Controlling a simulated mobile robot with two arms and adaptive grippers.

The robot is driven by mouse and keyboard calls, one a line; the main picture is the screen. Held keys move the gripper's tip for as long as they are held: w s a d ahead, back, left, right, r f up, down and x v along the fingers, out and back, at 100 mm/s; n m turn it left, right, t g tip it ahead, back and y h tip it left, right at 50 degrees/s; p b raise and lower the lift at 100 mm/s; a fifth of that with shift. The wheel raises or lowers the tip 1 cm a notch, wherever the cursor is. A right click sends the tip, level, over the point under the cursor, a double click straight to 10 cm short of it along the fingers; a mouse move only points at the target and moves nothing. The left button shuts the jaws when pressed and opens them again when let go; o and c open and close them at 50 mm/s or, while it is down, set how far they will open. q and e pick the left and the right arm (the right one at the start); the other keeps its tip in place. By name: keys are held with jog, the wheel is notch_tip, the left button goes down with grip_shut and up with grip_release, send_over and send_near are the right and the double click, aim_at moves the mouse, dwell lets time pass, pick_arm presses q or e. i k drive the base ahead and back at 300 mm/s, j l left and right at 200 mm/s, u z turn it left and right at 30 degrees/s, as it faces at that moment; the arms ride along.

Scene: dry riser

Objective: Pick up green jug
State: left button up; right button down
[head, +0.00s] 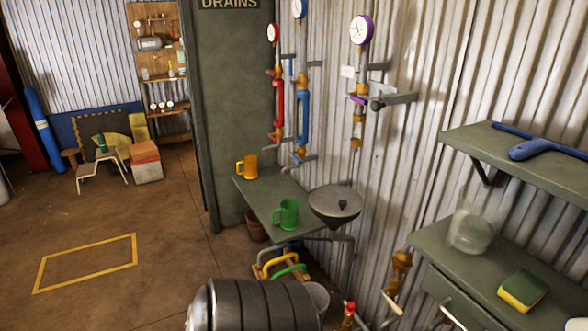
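The green jug (289,214) stands upright on a small grey-green wall table (262,195) near the middle of the head view. Its handle is on its left side, and it stands near the table's front edge. An orange jug (250,166) stands farther back on the same table. Neither of my grippers is in view, and nothing holds the green jug.
A dark funnel basin (335,207) is just right of the green jug. A dark ribbed cylinder (265,305) fills the lower middle. Pipes with gauges (361,30) run up the wall. A right-hand counter holds a glass jar (469,232) and sponge (522,291). Left floor is open.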

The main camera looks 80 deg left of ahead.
aim_at(289, 207)
jog(key=i+u, duration=0.1)
jog(key=u, duration=0.3)
jog(key=i+u, duration=0.1)
jog(key=u, duration=0.3)
jog(key=i+l+u, duration=0.1)
jog(key=u, duration=0.3)
